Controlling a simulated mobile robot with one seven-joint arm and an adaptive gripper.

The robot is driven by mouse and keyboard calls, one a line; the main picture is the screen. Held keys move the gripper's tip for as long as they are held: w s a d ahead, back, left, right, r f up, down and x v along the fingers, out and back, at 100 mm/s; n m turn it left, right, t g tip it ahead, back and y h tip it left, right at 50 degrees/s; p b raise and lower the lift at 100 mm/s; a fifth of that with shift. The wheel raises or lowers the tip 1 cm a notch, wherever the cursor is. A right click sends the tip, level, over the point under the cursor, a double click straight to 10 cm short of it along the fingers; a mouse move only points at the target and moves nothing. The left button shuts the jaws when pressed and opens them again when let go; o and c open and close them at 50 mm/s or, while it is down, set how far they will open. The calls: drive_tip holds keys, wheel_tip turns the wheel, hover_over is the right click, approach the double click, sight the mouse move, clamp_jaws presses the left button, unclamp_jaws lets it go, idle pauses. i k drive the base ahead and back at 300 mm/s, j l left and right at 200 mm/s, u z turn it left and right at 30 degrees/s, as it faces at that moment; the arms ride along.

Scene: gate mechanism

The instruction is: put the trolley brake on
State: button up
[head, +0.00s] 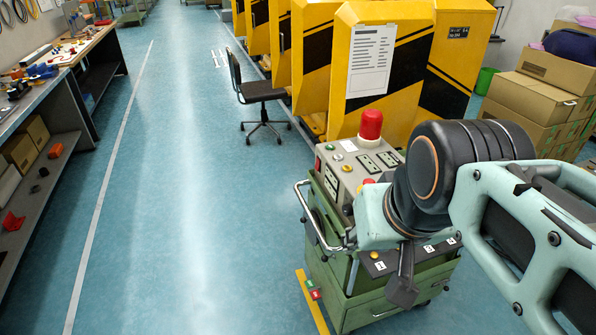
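The trolley (340,290) is a green wheeled cabinet standing on the blue floor at the lower middle of the head view. A sloped grey control panel with a red beacon (371,125) is on top, and a metal push handle (318,222) is on its left side. A small red and green pedal pair (314,290) sticks out low at its left corner. I cannot tell whether this is the brake or how it is set. My gripper (403,286) points down in front of the trolley's front ledge, right of the pedals. Its fingers overlap in this view, so their opening is unclear.
Yellow and black machine cabinets (388,68) stand behind the trolley. A dark office chair (262,92) stands left of them. Cardboard boxes (540,97) are stacked at right. A workbench (72,60) runs along the left. The floor between bench and trolley is clear.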

sight(315, 293)
drive_tip(key=i+j+z, duration=0.35)
drive_tip(key=j, duration=0.25)
drive_tip(key=i+j+z, duration=0.15)
drive_tip(key=j, duration=0.2)
drive_tip(key=i, duration=0.05)
